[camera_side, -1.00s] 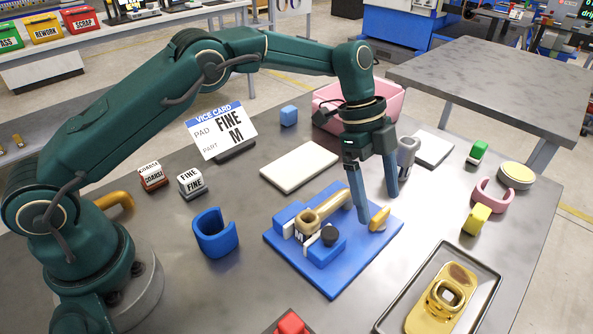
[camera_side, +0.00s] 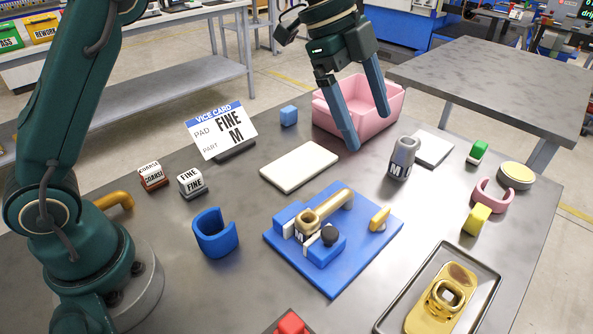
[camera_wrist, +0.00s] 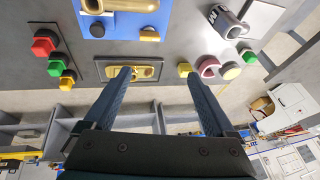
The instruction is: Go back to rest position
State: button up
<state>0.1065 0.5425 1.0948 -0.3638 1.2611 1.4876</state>
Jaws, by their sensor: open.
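My gripper (camera_side: 368,112) is open and empty, raised high above the table. In the side view its fingers show in front of the pink bin. In the wrist view my gripper (camera_wrist: 160,85) has its two fingers wide apart with nothing between them. Below stands the blue fixture (camera_side: 333,274), with a brass part (camera_side: 327,209) lying in it beside a black knob (camera_side: 329,236). A yellow piece (camera_side: 379,219) sits at the fixture's right side. The card (camera_side: 221,131) reads "VICE CARD, PAD FINE, PART M".
A pink bin (camera_side: 385,110) stands at the back. A grey part marked M (camera_side: 403,158) stands right of it. A tray (camera_side: 394,318) holds a brass part (camera_side: 441,301) at front right. A blue C-shaped piece (camera_side: 214,236) and FINE block (camera_side: 191,184) are at left.

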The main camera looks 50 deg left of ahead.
jog(key=s+a+r+n+t+y, duration=0.1)
jog(key=s+a+r+n, duration=0.2)
jog(key=s, duration=0.3)
jog(key=s+a+r+n+t+y, duration=0.1)
jog(key=s+a+r+n+t, duration=0.1)
jog(key=s+a+r+n, duration=0.3)
jog(key=s+a+f+n+y, duration=0.2)
jog(key=s+a+f+n, duration=0.1)
jog(key=s+f+n, duration=0.6)
notch_tip(320, 180, down, 2)
jog(key=shift+s+f, duration=0.1)
jog(key=shift+s, duration=0.55)
